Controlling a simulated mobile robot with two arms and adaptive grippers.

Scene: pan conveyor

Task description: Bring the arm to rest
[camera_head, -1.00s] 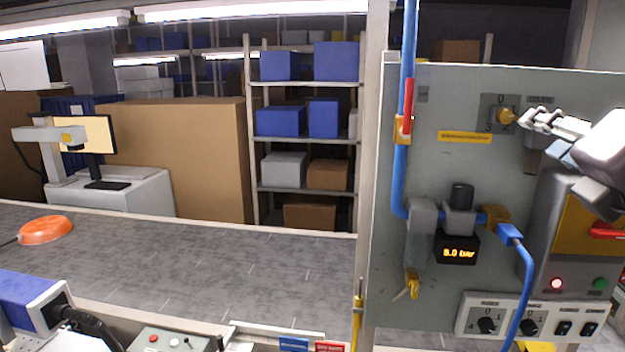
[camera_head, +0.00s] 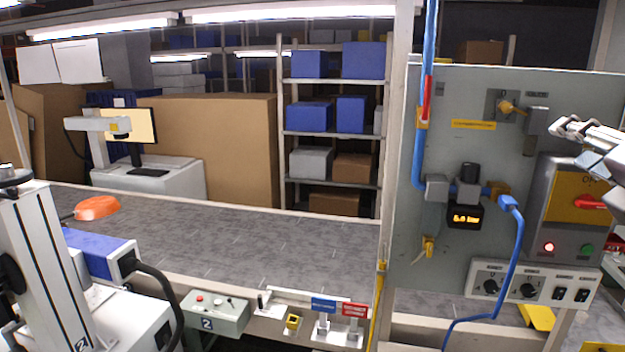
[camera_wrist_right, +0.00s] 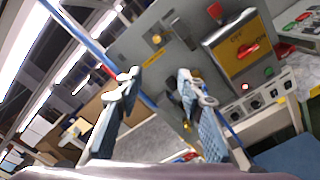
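My right gripper (camera_head: 590,140) is at the right edge of the head view, in front of the grey control panel (camera_head: 470,110) and apart from it. The right wrist view shows its two fingers (camera_wrist_right: 160,92) spread wide with nothing between them. My left gripper is not in either view. The panel carries a yellow knob (camera_head: 508,107) at the top, a pressure display (camera_head: 466,217) whose digits are too small to be sure of, and a red switch handle (camera_head: 592,203) on a yellow plate. A red lamp (camera_head: 549,247) on the switch box is lit.
A blue hose (camera_head: 517,270) hangs down the panel front. A small button box (camera_head: 215,312) and a white machine column (camera_head: 45,260) stand at the front left.

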